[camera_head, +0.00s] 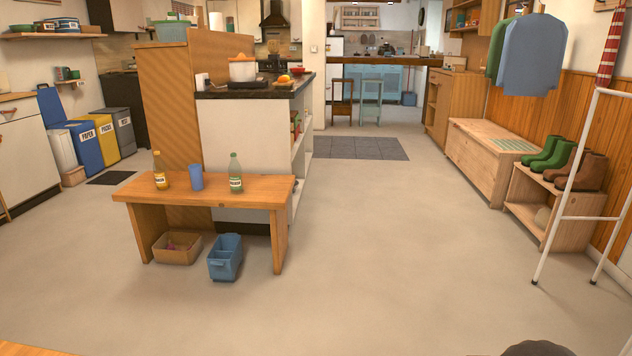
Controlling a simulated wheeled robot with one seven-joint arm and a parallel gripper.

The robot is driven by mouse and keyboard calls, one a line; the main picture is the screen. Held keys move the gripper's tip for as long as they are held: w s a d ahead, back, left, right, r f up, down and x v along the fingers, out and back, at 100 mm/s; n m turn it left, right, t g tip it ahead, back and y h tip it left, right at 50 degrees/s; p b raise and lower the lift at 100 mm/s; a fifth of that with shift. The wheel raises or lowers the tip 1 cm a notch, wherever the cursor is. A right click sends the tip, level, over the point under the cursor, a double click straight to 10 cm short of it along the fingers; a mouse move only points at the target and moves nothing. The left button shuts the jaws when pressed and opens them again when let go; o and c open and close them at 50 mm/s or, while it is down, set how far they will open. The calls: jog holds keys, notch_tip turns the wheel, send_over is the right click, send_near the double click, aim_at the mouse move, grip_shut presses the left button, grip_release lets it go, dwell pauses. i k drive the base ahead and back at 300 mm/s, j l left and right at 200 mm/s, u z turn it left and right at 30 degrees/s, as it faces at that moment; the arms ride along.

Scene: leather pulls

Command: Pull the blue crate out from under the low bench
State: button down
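The blue crate (224,262) stands on the floor under the right half of the low wooden bench (245,190). Its front end faces me and shows a dark slot or pull, too small to make out. The bench top bears a bottle with yellow content (160,172), a blue cup (196,178) and a green bottle (235,175). A dark rounded shape shows at the bottom edge, right of the middle; I cannot tell what it is. My gripper is not in view.
A tan box (178,248) with pink things inside sits left of the crate under the bench. The floor (370,260) in front and to the right is clear. A white rack (565,200), a shoe shelf (550,215) and a wooden chest (490,160) line the right wall.

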aim_at(225, 255)
jog(key=i+j+z, duration=0.1)
jog(key=i+j, duration=0.15)
jog(key=i, duration=0.3)
jog(key=i+j, duration=0.25)
jog(key=i, duration=0.3)
jog(key=i+j+z, duration=0.15)
jog(key=i+j, duration=0.15)
jog(key=i, duration=0.2)
jog(key=i+j, duration=0.1)
jog(key=j, duration=0.4)
jog(key=i+j+z, duration=0.1)
jog(key=j, duration=0.4)
jog(key=i+j, duration=0.15)
jog(key=j, duration=0.35)
jog(key=j+z, duration=0.1)
jog(key=j, duration=0.85)
